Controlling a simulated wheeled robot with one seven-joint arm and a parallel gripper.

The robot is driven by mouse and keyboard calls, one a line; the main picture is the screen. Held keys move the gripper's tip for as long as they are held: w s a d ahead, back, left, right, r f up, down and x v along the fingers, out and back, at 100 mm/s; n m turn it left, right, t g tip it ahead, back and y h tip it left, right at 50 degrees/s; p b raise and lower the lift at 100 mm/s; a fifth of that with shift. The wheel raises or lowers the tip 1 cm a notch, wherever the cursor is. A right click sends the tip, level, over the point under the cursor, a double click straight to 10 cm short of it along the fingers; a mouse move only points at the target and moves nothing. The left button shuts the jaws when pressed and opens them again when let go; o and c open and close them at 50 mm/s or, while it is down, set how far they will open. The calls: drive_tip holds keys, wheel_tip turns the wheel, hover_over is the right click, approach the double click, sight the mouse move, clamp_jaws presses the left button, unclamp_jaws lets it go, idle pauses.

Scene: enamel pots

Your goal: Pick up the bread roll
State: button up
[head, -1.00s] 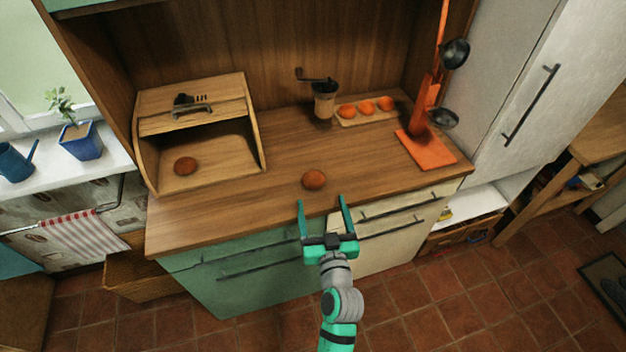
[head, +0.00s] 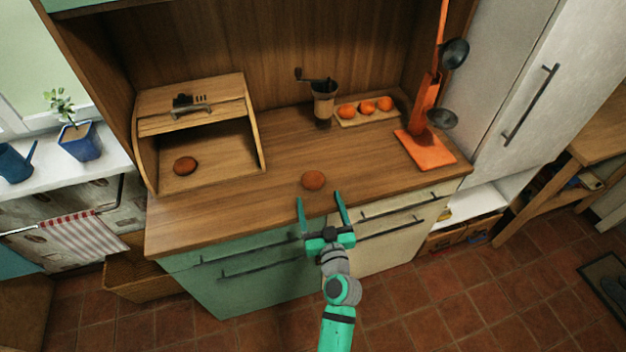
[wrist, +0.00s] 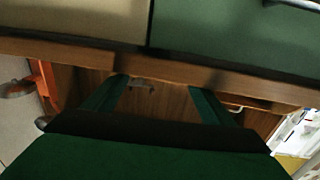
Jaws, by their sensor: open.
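A round brown bread roll (head: 313,180) lies on the wooden counter (head: 235,211) near its front edge, in the head view. A second brown roll (head: 185,166) lies inside the open wooden bread box (head: 257,146) at the left. My gripper (head: 319,200) is open and empty, with its green fingers apart at the counter's front edge, just in front of the nearer roll. The wrist view shows my two fingers (wrist: 158,88) spread below the counter edge and cabinet fronts; neither roll can be made out there.
A coffee grinder (head: 324,102) and a board with orange fruits (head: 367,108) stand at the back. An orange ladle stand (head: 427,150) is at the right. The counter around the nearer roll is clear.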

sight(316, 189)
drive_tip(key=shift+x, duration=3.15)
drive_tip(key=c, duration=1.1)
